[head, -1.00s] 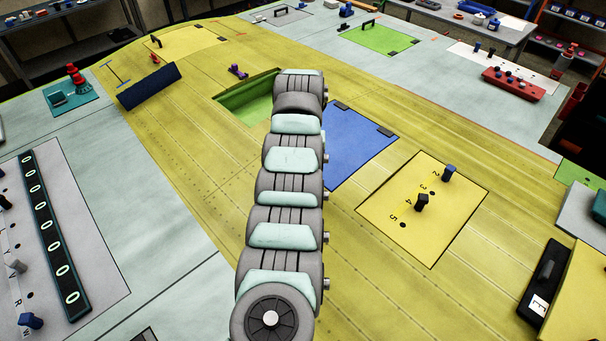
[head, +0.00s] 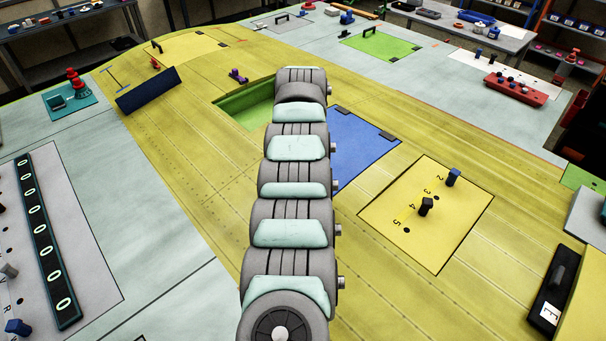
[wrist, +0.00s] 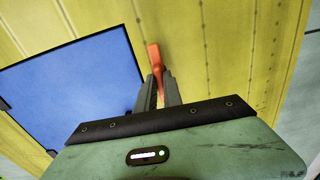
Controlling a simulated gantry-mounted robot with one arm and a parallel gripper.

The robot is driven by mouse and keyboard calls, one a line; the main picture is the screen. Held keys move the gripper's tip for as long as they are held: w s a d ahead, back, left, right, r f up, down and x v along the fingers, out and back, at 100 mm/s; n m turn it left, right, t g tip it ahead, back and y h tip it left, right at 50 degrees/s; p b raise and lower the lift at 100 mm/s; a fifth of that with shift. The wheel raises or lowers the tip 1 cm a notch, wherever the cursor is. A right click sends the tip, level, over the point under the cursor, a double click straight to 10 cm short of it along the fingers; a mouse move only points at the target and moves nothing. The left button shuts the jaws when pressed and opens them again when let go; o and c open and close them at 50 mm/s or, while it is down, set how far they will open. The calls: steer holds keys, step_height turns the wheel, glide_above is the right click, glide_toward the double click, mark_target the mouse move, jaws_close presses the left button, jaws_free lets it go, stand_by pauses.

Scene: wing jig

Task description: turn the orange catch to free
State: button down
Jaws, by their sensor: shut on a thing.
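The orange catch (wrist: 154,55) shows in the wrist view as a narrow upright lever beside the right edge of the blue panel (wrist: 75,85). My gripper (wrist: 160,82) is shut on the catch, its two dark fingers on either side of the lower part. In the head view my arm hides the catch and my gripper. The blue panel also shows there (head: 358,145), just right of my arm, lying in the yellow skin. I cannot tell from these frames which marked position the catch points to.
An open green-lined recess (head: 243,112) lies left of my arm. A yellow plate with numbers and two pegs (head: 425,215) lies to the right. A dark blue block (head: 148,90) and a purple fitting (head: 238,75) stand on the skin farther left.

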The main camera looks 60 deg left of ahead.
stand_by(0.5)
steer(key=c, duration=1.5)
jaws_free()
step_height(320, 180, up, 11)
steer(key=shift+f+p, duration=0.1)
steer(key=shift+p, duration=0.4)
